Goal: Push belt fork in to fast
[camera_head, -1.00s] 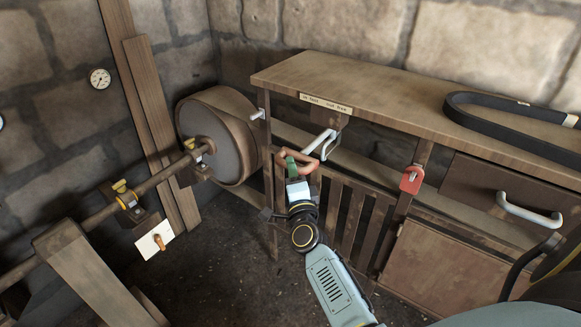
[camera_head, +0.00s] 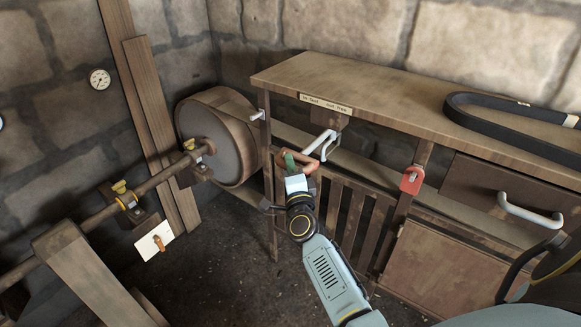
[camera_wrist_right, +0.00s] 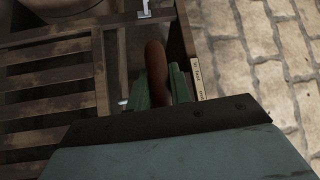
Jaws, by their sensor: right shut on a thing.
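The belt fork's reddish-brown handle (camera_head: 310,166) is below the bench's front edge, under a small label plate (camera_head: 326,104) that seems to read "in fast, out free". A pale metal bar (camera_head: 323,142) sits just behind the handle. My right gripper (camera_head: 290,162) is shut on the handle. In the right wrist view the brown handle (camera_wrist_right: 157,72) stands between the green fingers (camera_wrist_right: 160,90). The fork's far end is hidden under the bench. My left gripper is not in view.
A large wooden pulley drum (camera_head: 218,135) and its shaft (camera_head: 165,175) stand left of the bench. A black belt (camera_head: 480,118) lies on the bench top (camera_head: 400,95). A red tag (camera_head: 411,180) hangs on a post. A slatted panel (camera_head: 350,210) is below the gripper.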

